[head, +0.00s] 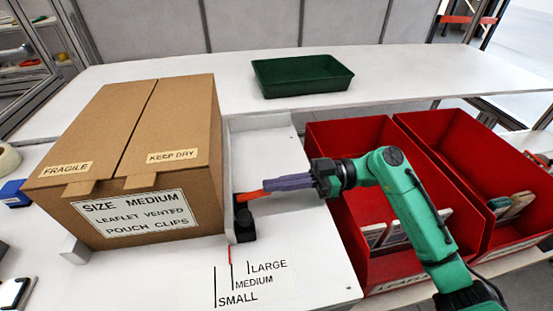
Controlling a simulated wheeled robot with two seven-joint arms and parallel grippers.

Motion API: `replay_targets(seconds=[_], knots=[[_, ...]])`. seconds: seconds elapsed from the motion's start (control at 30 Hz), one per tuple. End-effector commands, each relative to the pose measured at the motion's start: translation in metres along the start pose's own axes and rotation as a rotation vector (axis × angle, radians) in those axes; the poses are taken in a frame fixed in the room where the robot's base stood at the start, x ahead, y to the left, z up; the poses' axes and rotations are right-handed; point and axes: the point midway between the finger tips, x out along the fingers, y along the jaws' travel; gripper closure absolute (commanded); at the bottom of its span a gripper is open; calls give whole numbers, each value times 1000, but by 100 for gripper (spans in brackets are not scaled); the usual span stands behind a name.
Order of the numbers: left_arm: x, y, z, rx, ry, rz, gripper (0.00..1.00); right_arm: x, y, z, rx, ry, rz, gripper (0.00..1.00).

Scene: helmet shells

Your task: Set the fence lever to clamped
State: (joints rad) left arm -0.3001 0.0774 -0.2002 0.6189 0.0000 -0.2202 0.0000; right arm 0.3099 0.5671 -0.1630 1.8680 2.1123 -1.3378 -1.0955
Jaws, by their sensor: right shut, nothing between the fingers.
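The fence (229,170) is a thin pale upright plate along the right side of the cardboard box. Its lever (248,196) has a red handle above a black clamp block (243,222) at the fence's foot. The handle points right, tilted slightly up, towards my right gripper. My right gripper (268,185) is shut and empty, its purple fingers pointing left with their tips at the handle's end; I cannot tell whether they touch. A red pointer (230,255) stands close to the MEDIUM line of the printed scale (250,284). My left gripper is not in view.
The cardboard box (145,155), labelled SIZE MEDIUM, stands left of the fence. Two red bins (345,130) (450,135) holding flat items are on the right, under and beyond my right arm. A green tray (300,75) sits on the back shelf. White surface right of the lever is clear.

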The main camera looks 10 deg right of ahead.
Motion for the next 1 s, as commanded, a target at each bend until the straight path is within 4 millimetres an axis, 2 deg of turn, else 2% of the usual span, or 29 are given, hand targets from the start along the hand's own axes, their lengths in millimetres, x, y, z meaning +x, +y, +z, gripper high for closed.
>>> replay_targets(seconds=[0.17, 0.8, 1.0], knots=[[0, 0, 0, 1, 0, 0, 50, 0, 0, -14, -4, -1, 0, 100], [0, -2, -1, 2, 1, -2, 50, -1, 0, -169, -5, 1, 0, 100], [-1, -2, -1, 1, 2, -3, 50, -1, 0, -196, -2, 2, 0, 100]])
